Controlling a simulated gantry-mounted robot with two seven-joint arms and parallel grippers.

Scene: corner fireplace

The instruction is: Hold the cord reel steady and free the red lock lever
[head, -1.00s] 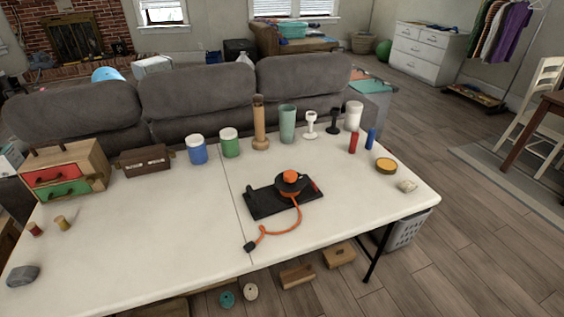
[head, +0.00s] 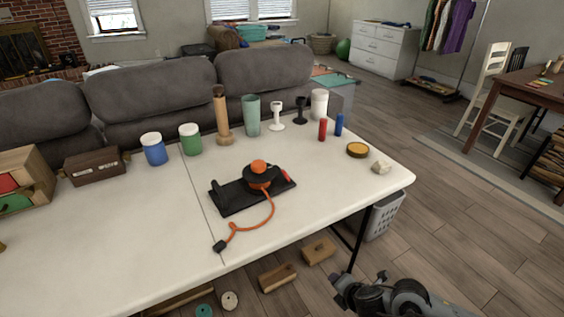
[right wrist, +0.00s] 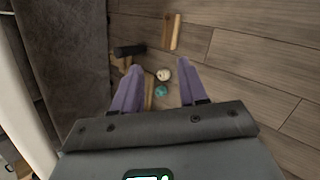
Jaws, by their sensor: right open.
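The cord reel (head: 262,181), black with an orange knob on top, sits on a black base plate (head: 229,203) on the white table. An orange cord runs from it to a black plug (head: 220,246) near the table's front edge. The red lock lever (head: 289,177) shows at the right end of the base, small and partly hidden by the reel. My right gripper (right wrist: 158,88) is open and empty in the right wrist view, with the floor beyond its fingers. My right arm shows at the lower right in the head view, off the table and well apart from the reel. My left gripper is not in view.
Jars, cups and a wooden bottle line the table's back edge. Red and blue cylinders (head: 339,125), a yellow-topped tin (head: 357,150) and a pale stone (head: 381,167) stand to the right. Wooden blocks (head: 277,278) lie on the floor.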

